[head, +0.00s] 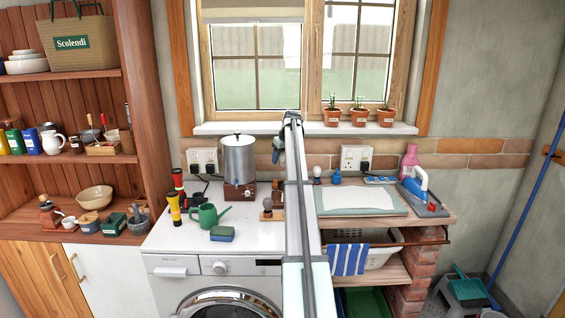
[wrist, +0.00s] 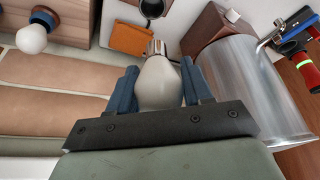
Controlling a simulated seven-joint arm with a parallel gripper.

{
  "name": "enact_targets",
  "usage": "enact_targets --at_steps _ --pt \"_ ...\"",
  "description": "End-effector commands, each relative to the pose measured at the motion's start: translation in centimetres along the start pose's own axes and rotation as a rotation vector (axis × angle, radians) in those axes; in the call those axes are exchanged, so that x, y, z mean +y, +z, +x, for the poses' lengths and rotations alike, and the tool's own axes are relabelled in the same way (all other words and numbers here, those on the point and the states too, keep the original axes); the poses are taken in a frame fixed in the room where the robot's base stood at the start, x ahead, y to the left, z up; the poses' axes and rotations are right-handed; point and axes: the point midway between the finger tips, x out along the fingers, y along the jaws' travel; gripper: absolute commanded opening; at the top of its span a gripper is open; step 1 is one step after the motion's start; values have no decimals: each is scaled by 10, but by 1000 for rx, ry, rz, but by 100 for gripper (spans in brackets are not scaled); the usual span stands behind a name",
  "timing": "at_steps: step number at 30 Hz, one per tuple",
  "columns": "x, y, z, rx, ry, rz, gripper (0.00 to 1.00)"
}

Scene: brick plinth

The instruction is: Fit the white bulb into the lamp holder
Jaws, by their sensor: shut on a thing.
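My gripper (wrist: 160,82) is shut on the white bulb (wrist: 157,86), with a blue finger on each side of the glass. The bulb's metal cap points away from the palm and appears clear of everything around it. In the head view my gripper (head: 281,157) is above the back of the counter, and the arm hides much of that area. I cannot tell whether this is the lamp holder. Another white bulb (wrist: 32,39) sits in a blue collar on wood.
A metal urn (head: 239,158) on a wooden base stands close to my gripper, left in the head view. A small bulb-like thing on wood (head: 267,203), a green watering can (head: 207,216) and torches crowd the counter. Potted plants (head: 359,117) line the sill.

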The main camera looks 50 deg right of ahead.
Motion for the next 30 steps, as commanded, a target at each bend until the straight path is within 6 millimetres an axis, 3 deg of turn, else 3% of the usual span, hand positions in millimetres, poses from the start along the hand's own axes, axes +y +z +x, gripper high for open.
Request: enact_targets --at_steps 11,30 --pt "-1 4 7 0 -16 -36 19" --pt "-1 21 48 0 -16 -35 19"
